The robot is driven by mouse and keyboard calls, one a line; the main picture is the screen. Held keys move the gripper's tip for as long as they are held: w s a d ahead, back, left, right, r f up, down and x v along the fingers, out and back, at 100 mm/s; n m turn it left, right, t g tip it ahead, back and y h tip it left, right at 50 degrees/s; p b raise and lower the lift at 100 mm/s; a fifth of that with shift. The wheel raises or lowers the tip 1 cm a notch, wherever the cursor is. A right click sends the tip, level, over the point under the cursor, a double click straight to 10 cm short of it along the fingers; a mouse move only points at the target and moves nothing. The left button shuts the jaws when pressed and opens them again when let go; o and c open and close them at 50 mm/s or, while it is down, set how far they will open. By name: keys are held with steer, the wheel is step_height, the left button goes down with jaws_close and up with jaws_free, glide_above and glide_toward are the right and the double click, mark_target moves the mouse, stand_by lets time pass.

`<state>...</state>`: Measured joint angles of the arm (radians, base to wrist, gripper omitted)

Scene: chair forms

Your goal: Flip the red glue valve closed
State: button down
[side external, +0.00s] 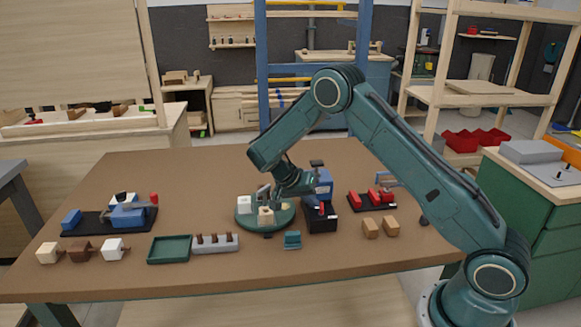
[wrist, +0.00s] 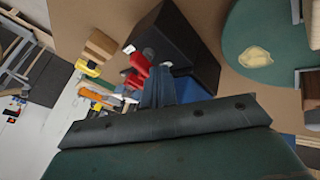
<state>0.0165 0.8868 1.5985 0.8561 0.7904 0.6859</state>
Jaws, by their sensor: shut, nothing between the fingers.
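A blue and black glue station (side external: 322,212) stands near the middle of the table, with a dark knob on top. Its black base (wrist: 178,45) and part of its blue body (wrist: 190,90) show in the wrist view. My gripper (side external: 310,187) is shut and empty, close against the station's left side; I cannot tell whether it touches. In the wrist view my gripper (wrist: 152,75) partly covers the blue body. A red part (wrist: 137,68) shows just past the fingertips; I cannot tell whether it is the valve or red pieces behind. The valve's position is unclear.
A green round turntable (side external: 245,218) with a white and a wooden block lies under my wrist. Red pieces on a black tray (side external: 372,205) and two wooden blocks (side external: 380,228) are right of the station.

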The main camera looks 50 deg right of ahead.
steer(key=m+g+y, duration=0.1)
steer(key=m, duration=0.1)
steer(key=d+m+g, duration=0.1)
steer(key=m, duration=0.1)
steer(key=shift+w+d+m+y, duration=0.1)
steer(key=shift+d+m+y, duration=0.05)
steer(key=shift+m+y, duration=0.2)
steer(key=shift+d, duration=0.2)
